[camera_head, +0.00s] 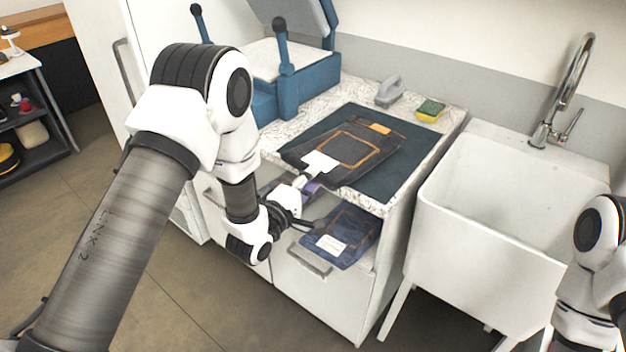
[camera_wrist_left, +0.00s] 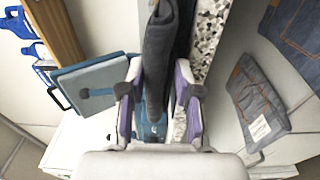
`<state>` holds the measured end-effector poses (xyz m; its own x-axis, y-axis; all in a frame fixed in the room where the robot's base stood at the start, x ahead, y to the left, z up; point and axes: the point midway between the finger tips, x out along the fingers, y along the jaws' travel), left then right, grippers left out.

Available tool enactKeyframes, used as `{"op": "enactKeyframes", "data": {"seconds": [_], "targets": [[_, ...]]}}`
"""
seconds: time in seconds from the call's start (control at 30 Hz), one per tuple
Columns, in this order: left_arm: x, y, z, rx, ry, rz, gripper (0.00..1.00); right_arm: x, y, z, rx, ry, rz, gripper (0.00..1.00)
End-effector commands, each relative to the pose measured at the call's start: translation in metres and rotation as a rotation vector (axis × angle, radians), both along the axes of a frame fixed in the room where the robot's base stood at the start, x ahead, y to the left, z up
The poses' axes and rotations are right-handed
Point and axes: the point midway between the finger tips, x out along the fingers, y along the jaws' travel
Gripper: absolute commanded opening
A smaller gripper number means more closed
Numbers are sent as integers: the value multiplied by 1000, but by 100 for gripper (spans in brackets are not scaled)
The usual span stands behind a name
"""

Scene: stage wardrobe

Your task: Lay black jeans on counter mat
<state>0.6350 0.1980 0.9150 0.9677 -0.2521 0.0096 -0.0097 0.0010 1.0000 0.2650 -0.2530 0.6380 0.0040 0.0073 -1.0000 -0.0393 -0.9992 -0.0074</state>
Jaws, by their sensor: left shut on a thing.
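The black jeans (camera_head: 357,148), folded with orange stitching and a white label, lie over the dark teal counter mat (camera_head: 398,180). Their near edge reaches the counter's front edge. My left gripper (camera_head: 308,188) is at that near edge, shut on the black jeans. In the left wrist view the purple-padded left gripper (camera_wrist_left: 160,82) has the dark folded cloth of the black jeans (camera_wrist_left: 165,45) between its fingers. Whether the jeans' whole underside touches the mat is hidden. My right gripper is out of view; only part of the right arm shows.
Blue jeans (camera_head: 341,236) lie in an open drawer below the counter. A blue press (camera_head: 290,85) stands at the counter's back left. A grey iron-like item (camera_head: 388,92) and a sponge (camera_head: 430,110) lie behind the mat. A white sink (camera_head: 500,215) is at right.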

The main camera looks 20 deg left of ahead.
Motion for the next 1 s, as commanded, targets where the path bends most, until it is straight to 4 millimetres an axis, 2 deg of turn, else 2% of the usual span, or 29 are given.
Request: {"op": "enactKeyframes", "data": {"seconds": [0.77, 0.8, 0.87, 0.9, 1.0], "targets": [[1, 0, -7, -1, -2, 0, 0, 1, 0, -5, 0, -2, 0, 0], [1, 0, -7, -1, -2, 0, 36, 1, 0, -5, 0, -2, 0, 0], [1, 0, -6, -1, -2, 0, 58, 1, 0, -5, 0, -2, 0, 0], [1, 0, -6, -1, -2, 0, 62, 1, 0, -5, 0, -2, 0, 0], [1, 0, -7, 0, -1, 0, 62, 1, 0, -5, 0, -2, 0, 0]]}}
